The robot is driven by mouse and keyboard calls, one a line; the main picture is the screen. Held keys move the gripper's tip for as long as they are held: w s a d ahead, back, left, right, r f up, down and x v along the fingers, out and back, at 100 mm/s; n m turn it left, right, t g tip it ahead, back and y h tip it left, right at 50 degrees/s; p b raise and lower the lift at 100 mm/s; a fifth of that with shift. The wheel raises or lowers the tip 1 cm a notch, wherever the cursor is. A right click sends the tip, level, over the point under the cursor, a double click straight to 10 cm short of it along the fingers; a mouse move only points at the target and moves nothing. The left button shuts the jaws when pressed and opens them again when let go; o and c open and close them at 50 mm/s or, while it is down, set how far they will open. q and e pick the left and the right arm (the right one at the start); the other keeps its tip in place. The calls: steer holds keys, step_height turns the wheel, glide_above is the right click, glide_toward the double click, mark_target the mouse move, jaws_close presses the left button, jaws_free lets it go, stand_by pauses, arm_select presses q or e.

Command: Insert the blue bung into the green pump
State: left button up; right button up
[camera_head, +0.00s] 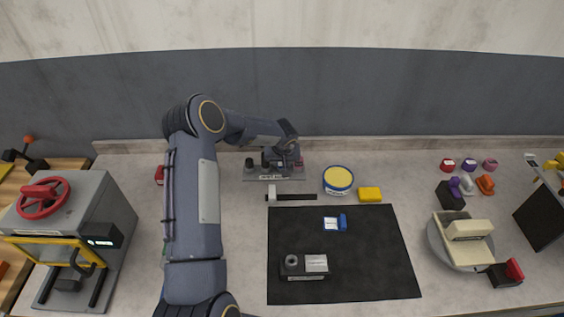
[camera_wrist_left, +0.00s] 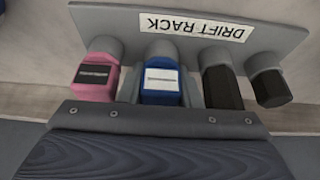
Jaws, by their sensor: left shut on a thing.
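The blue bung (camera_wrist_left: 162,85), with a white label, sits in the drift rack (camera_wrist_left: 215,24) between a pink piece (camera_wrist_left: 95,80) and dark pieces (camera_wrist_left: 222,87). My left gripper (camera_wrist_left: 160,92) is around the blue bung and shut on it, with the bung still at the rack. In the head view my left gripper (camera_head: 270,161) is over the rack (camera_head: 272,178) at the back of the table, and hides the bung there. I cannot make out a green pump. My right gripper is not in view.
A dark mat (camera_head: 380,275) bears a grey device (camera_head: 303,265) and a small blue-and-white piece (camera_head: 335,223). A yellow-topped tub (camera_head: 338,180) and yellow block (camera_head: 370,195) stand behind it. A turntable (camera_head: 437,245) is at right, a red-wheeled machine (camera_head: 100,215) at left.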

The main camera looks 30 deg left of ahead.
arm_select(q)
steer(key=shift+r, duration=0.6)
stand_by(0.3)
steer(key=shift+r, duration=3.1)
steer(key=shift+r, duration=2.5)
